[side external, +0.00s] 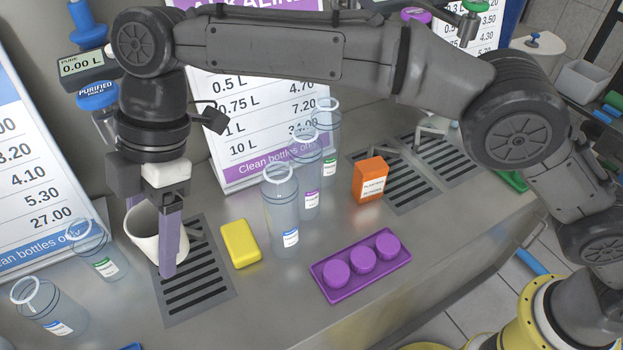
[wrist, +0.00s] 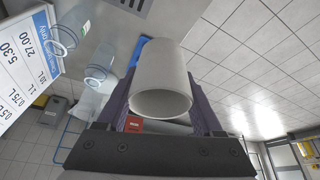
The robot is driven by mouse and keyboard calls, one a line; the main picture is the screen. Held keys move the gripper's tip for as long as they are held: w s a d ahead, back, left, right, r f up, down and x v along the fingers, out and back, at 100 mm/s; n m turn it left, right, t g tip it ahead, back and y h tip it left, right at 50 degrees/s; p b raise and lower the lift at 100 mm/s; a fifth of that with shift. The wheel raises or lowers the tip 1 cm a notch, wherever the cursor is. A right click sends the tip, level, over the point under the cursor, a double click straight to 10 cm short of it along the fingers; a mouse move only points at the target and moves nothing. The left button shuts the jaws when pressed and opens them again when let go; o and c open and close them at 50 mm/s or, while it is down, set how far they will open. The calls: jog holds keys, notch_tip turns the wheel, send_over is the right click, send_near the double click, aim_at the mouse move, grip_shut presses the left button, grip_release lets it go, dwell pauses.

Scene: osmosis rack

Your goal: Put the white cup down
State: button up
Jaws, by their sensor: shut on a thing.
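The white cup (side external: 143,226) is at the left of the steel counter in the side view, over or beside the left drain grate (side external: 196,285). My gripper (side external: 168,262) points down with its purple fingers at the cup. In the wrist view the cup (wrist: 162,84) sits between the two fingers of my gripper (wrist: 163,105), its open rim facing the camera. The gripper is shut on the cup. Part of the cup is hidden behind a finger in the side view, and I cannot tell whether its base touches the grate.
Clear bottles (side external: 283,215) stand right of a yellow block (side external: 241,243). More bottles (side external: 97,252) stand at the left. A purple tray (side external: 327,283) with round purple pieces and an orange box (side external: 370,180) are further right. The counter front (side external: 275,315) is bare.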

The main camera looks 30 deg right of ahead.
jog(key=w+d+r+m+t, duration=0.1)
jog(key=w+d+r+m, duration=0.15)
jog(key=d, duration=0.75)
jog(key=w+d+r+m+t, duration=0.1)
jog(key=w+d+r+m, duration=0.15)
jog(key=d, duration=0.85)
jog(key=w+d+r+m+t, duration=0.15)
jog(key=d+r+m, duration=0.25)
jog(key=d, duration=0.6)
jog(key=s+d+f+m+t+h, duration=0.1)
jog(key=s+d+f+m, duration=0.3)
jog(key=s+d, duration=0.6)
jog(key=s+d+f+m+t+h, duration=0.15)
jog(key=s+d+f+m, duration=0.45)
jog(key=d, duration=0.6)
notch_tip(320, 180, down, 9)
jog(key=s+n, duration=0.1)
jog(key=w+f, duration=0.3)
jog(key=w, duration=0.1)
jog(key=w+f, duration=0.3)
jog(key=w, duration=0.1)
jog(key=w+f, duration=0.2)
jog(key=w, duration=0.3)
jog(key=shift+w+a+f, duration=0.1)
jog(key=shift+a+f, duration=0.05)
jog(key=shift+f, duration=0.25)
jog(key=x, duration=0.2)
jog(key=shift+f, duration=1.05)
